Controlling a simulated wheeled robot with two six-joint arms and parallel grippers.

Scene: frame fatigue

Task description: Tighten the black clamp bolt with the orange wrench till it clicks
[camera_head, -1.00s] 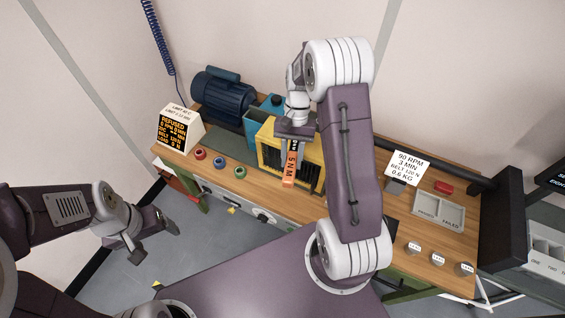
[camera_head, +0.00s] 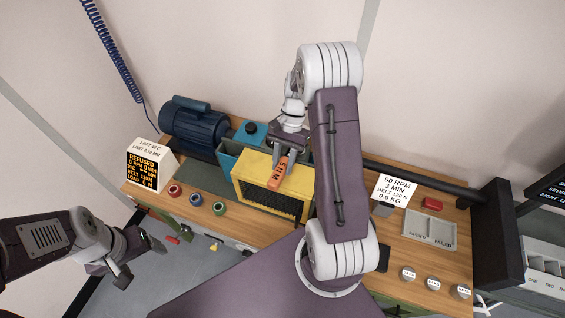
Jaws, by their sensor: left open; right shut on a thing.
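My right gripper (camera_head: 283,160) is shut on the orange wrench (camera_head: 278,174), marked "5 N M". It holds the wrench over the yellow guard (camera_head: 255,190) of the machine on the bench, and the handle slants down to the left. The wrench's working end is hidden by the gripper. I cannot make out the black clamp bolt. I cannot tell whether the wrench touches anything besides the gripper. My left gripper (camera_head: 143,262) is open and empty, low at the left, in front of the bench.
The wooden bench (camera_head: 240,232) carries a blue motor (camera_head: 193,122), a display reading "REFUSED" (camera_head: 148,165), and red, blue and green buttons. At the right are a "90 RPM" card (camera_head: 397,189), a two-part tray (camera_head: 430,230) and several small round weights (camera_head: 433,283).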

